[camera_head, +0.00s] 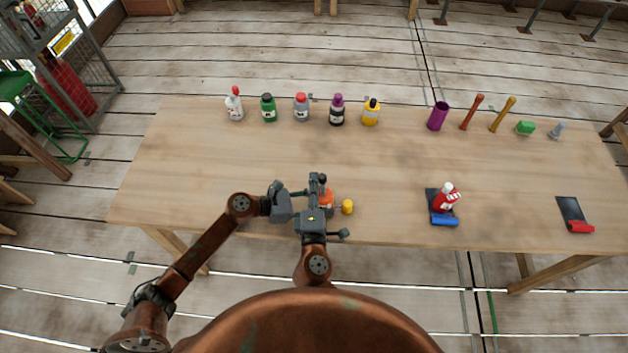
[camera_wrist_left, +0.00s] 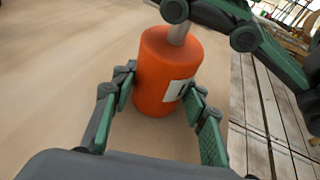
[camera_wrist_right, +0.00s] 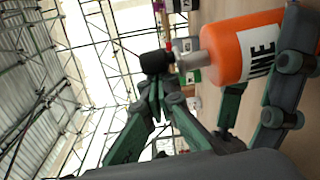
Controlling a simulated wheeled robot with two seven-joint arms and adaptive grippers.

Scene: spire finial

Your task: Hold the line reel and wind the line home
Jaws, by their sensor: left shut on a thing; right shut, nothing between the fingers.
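The line reel (camera_head: 328,196) is an orange cylinder near the table's front edge, mostly hidden by my arms in the head view. My left gripper (camera_head: 323,206) is shut on it, with one finger on each side in the left wrist view (camera_wrist_left: 163,90). A grey shaft (camera_wrist_left: 179,34) rises from its top. In the right wrist view the reel (camera_wrist_right: 232,52) carries a "LINE" label, and a black knob (camera_wrist_right: 155,63) shows beside its shaft end. My right gripper (camera_wrist_right: 157,92) is shut and empty, its tips close by the knob; I cannot tell whether they touch.
A small yellow piece (camera_head: 347,206) is just right of the reel. A red-and-white bottle (camera_head: 446,195) is on a dark mat (camera_head: 434,209); another mat (camera_head: 571,209) lies far right. Several bottles (camera_head: 301,108) and a purple cup (camera_head: 438,116) line the back. The table's middle (camera_head: 270,160) is clear.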

